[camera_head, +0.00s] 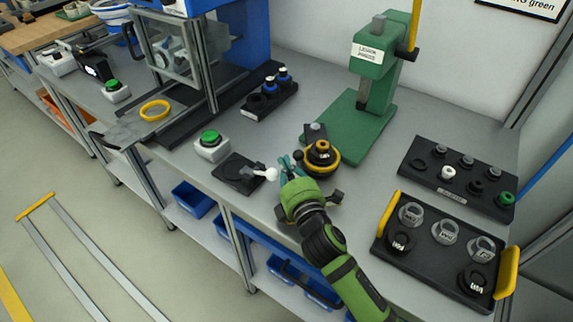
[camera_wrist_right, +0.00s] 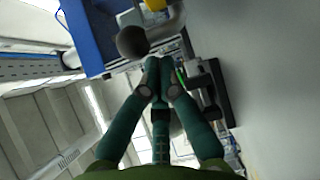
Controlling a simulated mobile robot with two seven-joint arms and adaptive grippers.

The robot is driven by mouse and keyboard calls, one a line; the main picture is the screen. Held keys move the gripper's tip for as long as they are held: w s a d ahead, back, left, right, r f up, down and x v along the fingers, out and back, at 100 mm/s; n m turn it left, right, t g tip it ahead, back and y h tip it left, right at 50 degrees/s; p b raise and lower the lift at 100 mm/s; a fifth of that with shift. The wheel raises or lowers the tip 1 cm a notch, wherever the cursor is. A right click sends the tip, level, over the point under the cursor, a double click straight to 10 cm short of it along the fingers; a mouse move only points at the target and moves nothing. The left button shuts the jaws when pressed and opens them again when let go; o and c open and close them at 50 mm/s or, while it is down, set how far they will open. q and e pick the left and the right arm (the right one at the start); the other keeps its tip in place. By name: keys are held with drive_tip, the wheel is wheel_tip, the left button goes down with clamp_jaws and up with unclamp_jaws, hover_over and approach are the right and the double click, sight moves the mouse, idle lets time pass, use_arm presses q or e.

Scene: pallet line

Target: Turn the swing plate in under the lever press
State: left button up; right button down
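The green lever press (camera_head: 372,72) stands at the back of the bench on a green base, its ram over the base. In front of it is the swing plate (camera_head: 315,133), mostly hidden, with a black and yellow round part (camera_head: 322,153) on it. A dark ball knob (camera_head: 297,156) sits at its left side. My right gripper (camera_head: 286,162) is just left of this knob, its fingertips drawn together with nothing seen between them. In the right wrist view the dark ball (camera_wrist_right: 132,41) lies just beyond and left of the fingertips (camera_wrist_right: 164,62). My left gripper is out of view.
A black fixture with a white knob (camera_head: 240,174) and a green push button (camera_head: 210,147) are to the left. A parts rack (camera_head: 455,186) and a yellow-handled tray (camera_head: 432,262) stand to the right. A guarded station (camera_head: 170,45) is at the back left.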

sight(318, 172)
drive_tip(key=shift+s+d+r+n+g+y+p, duration=0.2)
drive_tip(key=shift+d+n+y+p, duration=0.25)
drive_tip(key=shift+d+p, duration=0.35)
drive_tip(key=shift+s+d+n+g+y+p, duration=0.1)
drive_tip(key=shift+s+d+n+y+p, duration=0.2)
drive_tip(key=shift+d+y+p, duration=0.45)
drive_tip(key=d, duration=0.2)
drive_tip(key=s+d+p, duration=0.1)
drive_tip(key=shift+d+f, duration=0.1)
drive_tip(key=shift+d, duration=0.3)
drive_tip(key=shift+d+f, duration=0.1)
drive_tip(key=shift+w, duration=0.1)
wheel_tip(318, 172, up, 10)
